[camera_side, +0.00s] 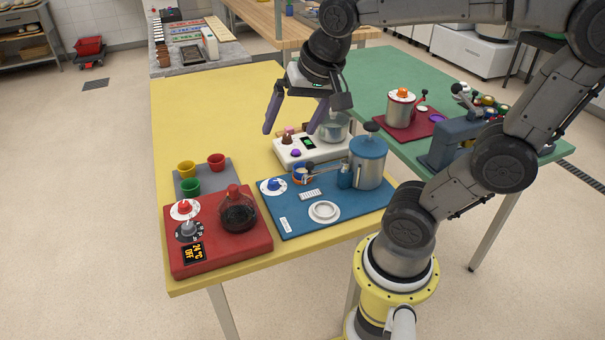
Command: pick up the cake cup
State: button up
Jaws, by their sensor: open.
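No object is clearly recognisable as the cake cup at this size. Three small cups stand on a grey mat (213,181) at the table's left: a yellow cup (186,169), a red cup (216,162) and a green cup (190,187). A small orange and blue cup-like item (301,175) sits on the blue mat, partly covered by a spout. My gripper (289,132) is open, fingers pointing down, with nothing visible held between them. It appears above the rear of the white device (318,151), right of and higher than the three cups.
The yellow table (200,110) is clear at its back left. A red heater base (205,255) with a dark glass flask (237,212) fills the front left. A blue pot (368,163) stands on a blue mat (345,211). A green table (380,75) adjoins on the right.

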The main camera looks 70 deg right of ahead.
jog(key=w+d+f+m+g, duration=0.3)
jog(key=w+d+f+m, duration=0.3)
jog(key=d, duration=0.4)
jog(key=m+g, duration=0.2)
send_near(302, 166)
jog(key=a+f, duration=0.1)
jog(key=s+a+f, duration=0.1)
jog(key=f, duration=0.1)
jog(key=shift+s+a, duration=0.1)
jog(key=shift+a, duration=0.1)
jog(key=shift+d+f, duration=0.2)
jog(key=shift+f, duration=0.65)
jog(key=shift+d+f, duration=0.25)
jog(key=shift+f, duration=0.6)
jog(key=shift+d+f, duration=0.2)
jog(key=shift+f, duration=0.65)
jog(key=c, duration=1.4)
